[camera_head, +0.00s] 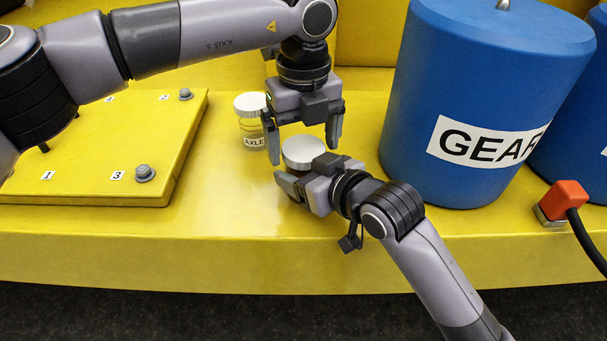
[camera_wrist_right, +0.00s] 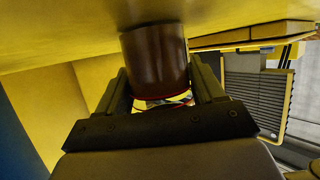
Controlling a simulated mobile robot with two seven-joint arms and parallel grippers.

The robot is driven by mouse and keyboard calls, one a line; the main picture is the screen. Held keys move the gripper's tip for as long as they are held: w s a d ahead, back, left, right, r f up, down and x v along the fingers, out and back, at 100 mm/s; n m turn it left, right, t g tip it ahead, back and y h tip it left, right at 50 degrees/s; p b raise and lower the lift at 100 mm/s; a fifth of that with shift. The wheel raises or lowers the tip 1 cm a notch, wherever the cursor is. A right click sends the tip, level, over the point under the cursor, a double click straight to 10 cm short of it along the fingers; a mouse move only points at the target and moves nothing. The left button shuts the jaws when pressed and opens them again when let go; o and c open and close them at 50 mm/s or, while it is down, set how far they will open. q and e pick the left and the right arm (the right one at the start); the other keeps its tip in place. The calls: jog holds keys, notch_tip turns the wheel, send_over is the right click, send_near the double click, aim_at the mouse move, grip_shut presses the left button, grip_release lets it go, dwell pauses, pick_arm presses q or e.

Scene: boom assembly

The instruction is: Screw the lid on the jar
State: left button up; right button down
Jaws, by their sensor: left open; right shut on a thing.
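A jar with a white lid (camera_head: 303,149) on top stands on the yellow surface near the middle of the head view. In the right wrist view the jar body (camera_wrist_right: 156,60) is dark brown and sits between the right gripper's two fingers. My right gripper (camera_head: 296,174) is shut on the jar from the front right; it hides most of the jar body in the head view. My left gripper (camera_head: 306,138) points down over the lid, open, with one finger on each side of it. I cannot tell whether the lid is threaded on or only resting.
A clear jar labelled AXLE (camera_head: 251,127) with a white lid stands behind to the left. A raised yellow plate with bolts (camera_head: 100,180) lies left. A big blue GEAR cylinder (camera_head: 480,80) stands close on the right, with an orange connector (camera_head: 566,197) beyond. The front edge is bare.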

pick_arm(q)
jog(key=c, duration=1.1)
jog(key=shift+m, duration=1.7)
jog(key=o, duration=1.2)
jog(key=shift+c, duration=0.2)
